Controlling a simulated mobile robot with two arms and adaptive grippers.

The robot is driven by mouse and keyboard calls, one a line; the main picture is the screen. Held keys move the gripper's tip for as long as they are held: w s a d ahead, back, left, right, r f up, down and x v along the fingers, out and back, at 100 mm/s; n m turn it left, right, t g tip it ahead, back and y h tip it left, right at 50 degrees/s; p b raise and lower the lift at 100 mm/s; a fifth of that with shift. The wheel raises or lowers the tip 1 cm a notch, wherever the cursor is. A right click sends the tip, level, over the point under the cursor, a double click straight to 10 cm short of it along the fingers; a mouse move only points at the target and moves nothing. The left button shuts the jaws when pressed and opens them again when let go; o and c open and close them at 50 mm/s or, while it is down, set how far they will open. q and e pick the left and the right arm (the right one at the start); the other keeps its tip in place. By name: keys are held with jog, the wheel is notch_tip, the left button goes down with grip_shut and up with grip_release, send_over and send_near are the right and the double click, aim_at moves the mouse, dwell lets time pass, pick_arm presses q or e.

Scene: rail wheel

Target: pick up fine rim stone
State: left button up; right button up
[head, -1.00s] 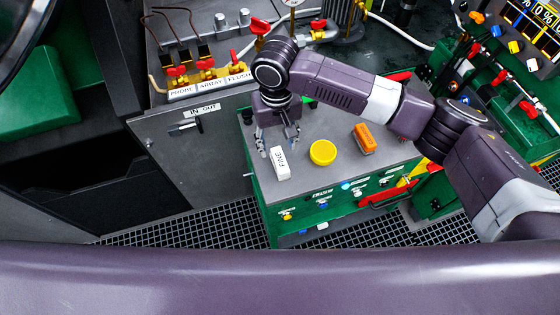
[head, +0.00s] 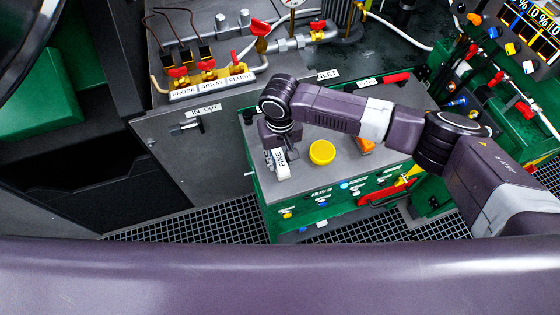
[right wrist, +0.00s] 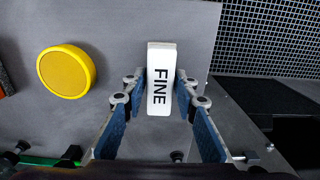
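The fine rim stone (head: 282,168) is a white block marked FINE, lying on the grey top of the green cabinet (head: 330,139). My right gripper (head: 277,150) is right over it, mostly hidden under my own wrist in the head view. In the right wrist view, the stone (right wrist: 161,82) lies between the two open fingers of the right gripper (right wrist: 160,88). A narrow gap shows beside the stone, and I cannot tell whether either fingertip touches it. My left gripper is not in view.
A yellow round piece (head: 322,152) stands just right of the stone, also seen in the wrist view (right wrist: 66,72). An orange block (head: 366,146) is partly hidden by my arm. Red-handled valves (head: 208,68) stand behind left. Floor grating (head: 225,218) lies in front.

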aim_at(280, 159)
grip_shut()
notch_tip(280, 159, up, 20)
jog(key=b, duration=0.2)
dwell(0.4)
